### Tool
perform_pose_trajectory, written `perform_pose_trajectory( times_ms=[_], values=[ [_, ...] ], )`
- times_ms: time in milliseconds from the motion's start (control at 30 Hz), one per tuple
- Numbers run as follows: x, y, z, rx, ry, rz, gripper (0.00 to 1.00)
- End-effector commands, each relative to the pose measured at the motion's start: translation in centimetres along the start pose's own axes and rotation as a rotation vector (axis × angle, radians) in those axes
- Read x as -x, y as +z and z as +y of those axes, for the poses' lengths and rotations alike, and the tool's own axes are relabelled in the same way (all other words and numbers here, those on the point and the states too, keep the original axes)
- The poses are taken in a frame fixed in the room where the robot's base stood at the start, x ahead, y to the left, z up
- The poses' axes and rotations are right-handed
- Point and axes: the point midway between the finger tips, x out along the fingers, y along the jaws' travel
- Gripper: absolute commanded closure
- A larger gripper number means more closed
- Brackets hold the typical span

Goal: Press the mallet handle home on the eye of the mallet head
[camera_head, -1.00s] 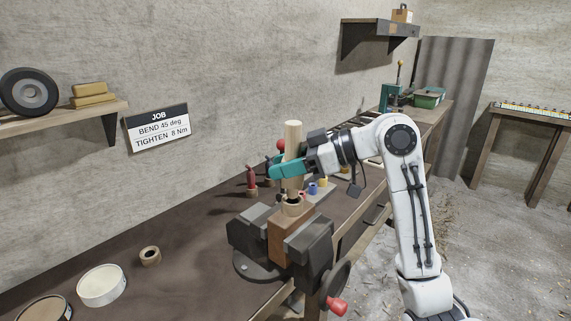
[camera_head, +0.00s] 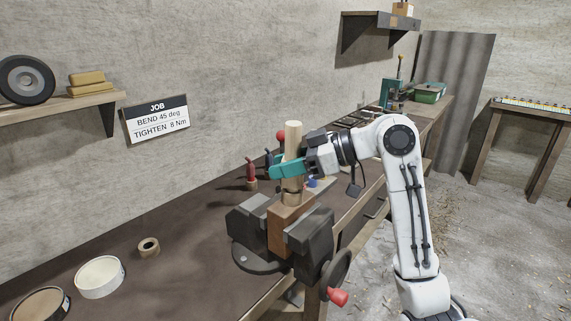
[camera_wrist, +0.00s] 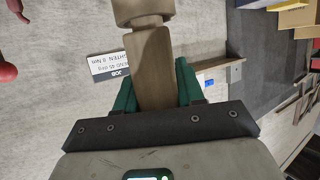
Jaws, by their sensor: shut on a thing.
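The mallet handle (camera_head: 293,137) is a pale, round wooden rod standing upright above the vise. My gripper (camera_head: 288,170) has its teal fingers shut around the handle's lower half; the fingers also flank it in the wrist view (camera_wrist: 155,88). The mallet head (camera_head: 283,229) is a brown wooden block clamped in the vise. A pale ring-like collar (camera_head: 292,198) on its top surrounds the eye, and the handle's lower end meets it. The inside of the eye is hidden, so I cannot tell how deep the handle sits.
The dark vise (camera_head: 310,232) has a red-knobbed crank (camera_head: 338,297) in front. Red-handled tools (camera_head: 251,173) stand behind on the bench. A tape roll (camera_head: 148,247) and a round white tin (camera_head: 99,277) lie at left, with clear bench between them and the vise.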

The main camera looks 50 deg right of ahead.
Motion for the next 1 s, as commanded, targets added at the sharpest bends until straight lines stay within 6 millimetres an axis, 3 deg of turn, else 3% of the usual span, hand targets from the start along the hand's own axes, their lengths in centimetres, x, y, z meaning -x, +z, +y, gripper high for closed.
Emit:
perform_pose_trajectory(
  times_ms=[167,200,467,767,1000],
  values=[
    [-0.4,0.8,0.0,-0.004,-0.003,-0.006,1.00],
    [-0.3,0.7,0.0,-0.004,-0.003,-0.006,0.59],
    [-0.3,0.6,0.0,-0.003,-0.002,-0.004,0.34],
    [-0.1,0.6,0.0,-0.003,-0.002,-0.004,0.32],
    [3.0,0.7,0.1,-0.001,0.003,-0.003,0.32]
  ],
)
